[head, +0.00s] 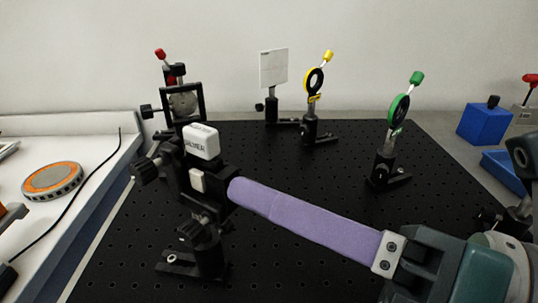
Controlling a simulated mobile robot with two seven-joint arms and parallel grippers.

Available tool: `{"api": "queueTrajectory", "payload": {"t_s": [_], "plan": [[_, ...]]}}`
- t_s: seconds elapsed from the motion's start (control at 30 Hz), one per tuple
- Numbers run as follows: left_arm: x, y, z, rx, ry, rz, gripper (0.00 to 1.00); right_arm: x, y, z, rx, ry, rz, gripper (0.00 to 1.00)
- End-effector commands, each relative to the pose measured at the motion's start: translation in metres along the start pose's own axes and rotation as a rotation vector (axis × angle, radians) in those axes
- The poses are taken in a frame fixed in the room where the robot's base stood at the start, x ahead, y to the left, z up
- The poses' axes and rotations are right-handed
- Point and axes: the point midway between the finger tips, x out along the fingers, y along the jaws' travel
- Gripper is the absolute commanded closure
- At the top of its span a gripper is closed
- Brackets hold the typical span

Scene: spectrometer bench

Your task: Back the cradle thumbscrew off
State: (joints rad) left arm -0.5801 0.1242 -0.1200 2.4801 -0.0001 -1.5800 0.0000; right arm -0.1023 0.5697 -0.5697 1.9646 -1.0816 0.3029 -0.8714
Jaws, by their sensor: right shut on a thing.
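The cradle (187,180) is a black mount on a post at left centre, holding a white-topped block (201,141) with dark lettering. A small white piece (197,181) shows on its front. My right gripper (234,190) reaches in from the lower right with long purple fingers. Its tips are at the cradle's right side, shut on what appears to be the cradle thumbscrew, which the fingertips hide. A black knob (147,169) sticks out on the cradle's left side. My left gripper is not in view.
A black perforated board (330,165) carries the mounts. Behind stand a red-tipped mount (183,103), a white card (273,68), a yellow ring mount (313,85) and a green ring mount (397,112). An orange-rimmed disc (53,180) lies left.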

Motion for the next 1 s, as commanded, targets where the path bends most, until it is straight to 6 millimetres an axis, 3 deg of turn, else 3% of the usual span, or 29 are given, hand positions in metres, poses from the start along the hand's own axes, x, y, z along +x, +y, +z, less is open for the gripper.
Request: {"api": "queueTrajectory", "payload": {"t_s": [0.73,0.77,1.0], "plan": [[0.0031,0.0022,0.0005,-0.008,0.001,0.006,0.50,0.0000,0.0000,0.0001,-0.084,0.000,0.000,1.00],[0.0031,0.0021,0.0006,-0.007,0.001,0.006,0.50,0.0000,0.0000,0.0001,-0.084,0.000,0.000,0.77],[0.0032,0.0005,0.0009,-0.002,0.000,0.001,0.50,0.0000,-0.0001,0.0000,-0.083,0.000,0.000,0.50]]}}
